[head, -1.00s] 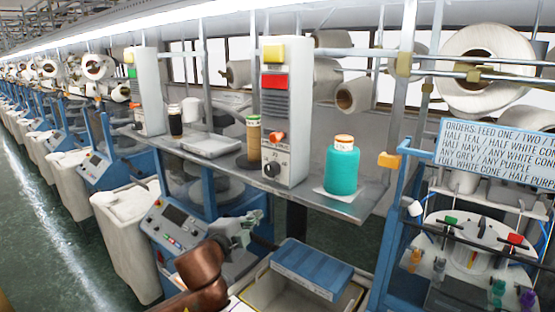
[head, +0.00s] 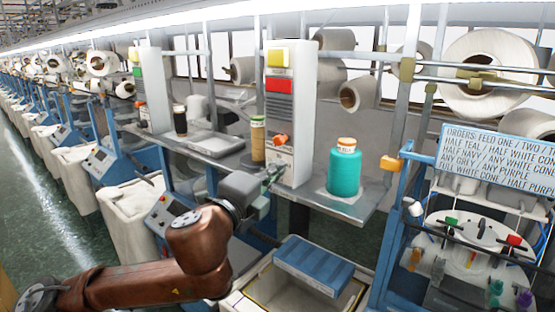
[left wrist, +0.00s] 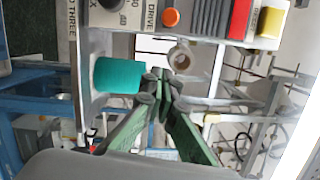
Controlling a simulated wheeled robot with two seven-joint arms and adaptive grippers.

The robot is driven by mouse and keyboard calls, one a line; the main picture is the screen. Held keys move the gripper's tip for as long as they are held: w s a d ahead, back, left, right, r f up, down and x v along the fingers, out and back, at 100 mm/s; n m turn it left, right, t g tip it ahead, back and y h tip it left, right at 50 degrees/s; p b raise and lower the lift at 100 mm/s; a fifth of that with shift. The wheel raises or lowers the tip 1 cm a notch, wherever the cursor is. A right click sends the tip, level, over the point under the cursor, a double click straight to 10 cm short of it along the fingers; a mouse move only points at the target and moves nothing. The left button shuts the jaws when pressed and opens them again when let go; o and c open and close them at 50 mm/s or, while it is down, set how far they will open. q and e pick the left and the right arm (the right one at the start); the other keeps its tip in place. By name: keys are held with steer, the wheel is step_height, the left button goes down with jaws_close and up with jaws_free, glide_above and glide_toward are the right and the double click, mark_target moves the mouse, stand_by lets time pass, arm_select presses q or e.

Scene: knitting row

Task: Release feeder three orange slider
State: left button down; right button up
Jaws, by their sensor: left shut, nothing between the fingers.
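The feeder box (head: 303,125) is white, with a yellow block on top, a red panel and a dark grille. Its orange slider (head: 279,140) sticks out low on the front face. The slider also shows at the top of the left wrist view (left wrist: 171,18), near lettering that partly reads "THREE". My left gripper (head: 277,172) is in front of the box's lower part, just below the slider and apart from it. Its green fingers (left wrist: 160,85) are shut with nothing between them. The box's dark dial is mostly hidden behind the gripper in the head view. My right gripper is not in view.
Below is a bin with a blue tray (head: 313,264). A blue frame with an orders sign (head: 495,155) is at right.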

arm_select(q)
steer(key=p+x, duration=0.3)
steer(key=x, duration=0.6)
steer(key=shift+w+a+p, duration=1.65)
steer(key=shift+w+a, duration=1.5)
steer(key=shift+a, duration=0.95)
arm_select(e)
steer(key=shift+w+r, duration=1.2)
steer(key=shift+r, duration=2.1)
arm_select(q)
steer(key=s+b, duration=0.4)
steer(key=s, duration=0.8)
steer(key=shift+a+f, duration=0.2)
steer(key=shift+a, duration=0.05)
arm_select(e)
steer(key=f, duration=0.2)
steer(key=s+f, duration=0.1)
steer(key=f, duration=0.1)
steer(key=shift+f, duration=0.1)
